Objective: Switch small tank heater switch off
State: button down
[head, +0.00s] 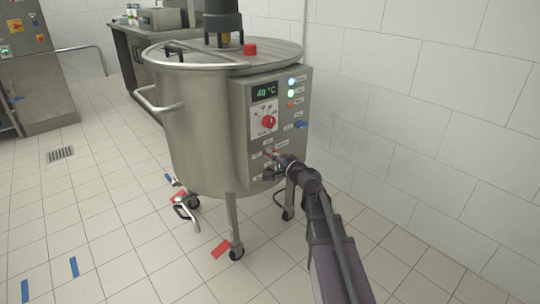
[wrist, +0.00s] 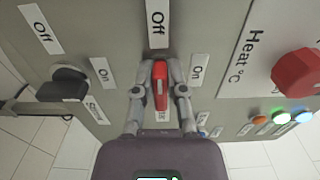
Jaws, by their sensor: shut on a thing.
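The small tank (head: 195,125) is a steel vessel on wheeled legs, with a grey control panel (head: 252,150) on its side. In the wrist view, my gripper (wrist: 160,82) is shut on a red switch handle (wrist: 160,92), one finger on each side. The handle lies lengthwise in the picture, in line with the "Off" label (wrist: 157,22) above it. An "On" label (wrist: 198,70) is to its right. The label below the switch is mostly hidden by the fingers. In the head view, my gripper (head: 272,157) is at the lower part of the panel and largely covers the switch.
A black knob (wrist: 65,82) with its own Off and On labels is left of the switch. The red heat dial (wrist: 297,73) is at the right. The display (head: 264,92) reads 40 °C. A tiled wall (head: 440,120) stands close right; the left floor is mostly clear.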

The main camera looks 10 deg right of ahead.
jog(key=c, duration=0.7)
grip_release()
jog(key=shift+v, duration=6)
jog(key=shift+a, duration=0.1)
